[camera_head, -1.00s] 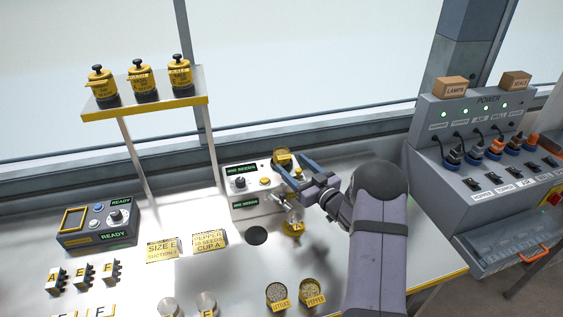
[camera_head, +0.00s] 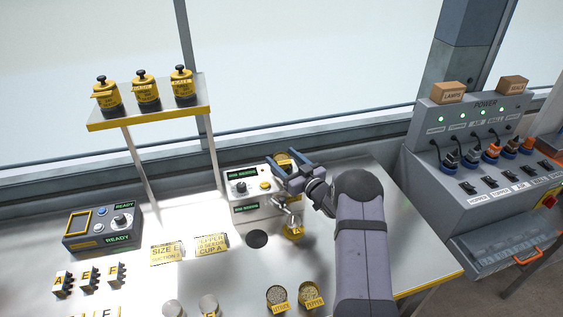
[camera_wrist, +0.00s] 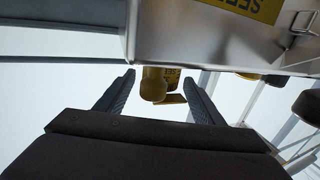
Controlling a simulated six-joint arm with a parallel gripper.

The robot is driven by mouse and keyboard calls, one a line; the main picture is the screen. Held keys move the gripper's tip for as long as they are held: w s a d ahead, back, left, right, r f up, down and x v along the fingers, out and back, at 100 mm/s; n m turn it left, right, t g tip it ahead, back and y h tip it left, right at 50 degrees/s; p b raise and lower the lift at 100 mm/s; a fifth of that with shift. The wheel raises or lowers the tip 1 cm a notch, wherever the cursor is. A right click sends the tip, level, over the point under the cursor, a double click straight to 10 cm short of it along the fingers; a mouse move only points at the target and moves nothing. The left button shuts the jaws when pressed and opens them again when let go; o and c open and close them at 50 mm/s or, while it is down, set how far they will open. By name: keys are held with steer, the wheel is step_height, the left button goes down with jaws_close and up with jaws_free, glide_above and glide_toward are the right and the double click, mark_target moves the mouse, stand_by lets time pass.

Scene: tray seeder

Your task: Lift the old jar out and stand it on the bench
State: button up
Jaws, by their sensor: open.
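A yellow jar (camera_head: 284,158), which I take for the old jar, sits at the top right of the white seeder box (camera_head: 240,198). Its lower part is hidden behind the box and my gripper. My gripper (camera_head: 280,157) is open at the jar, with its fingers reaching to either side of it. In the wrist view the jar (camera_wrist: 153,86) shows between the two separated fingertips (camera_wrist: 160,84). I cannot tell whether either finger touches it.
A shelf (camera_head: 150,118) with yellow-lidded jars stands at the back left. Seed cups stand at the front. The bench (camera_head: 400,250) is clear right of my arm. A power panel (camera_head: 485,175) stands at the right.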

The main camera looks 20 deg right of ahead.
steer(key=shift+w+a, duration=0.1)
steer(key=shift+w, duration=0.25)
steer(key=c, duration=1.2)
steer(key=shift+o, duration=0.3)
steer(key=shift+r, duration=0.15)
step_height(320, 180, up, 10)
steer(key=b, duration=0.2)
steer(key=shift+b, duration=0.4)
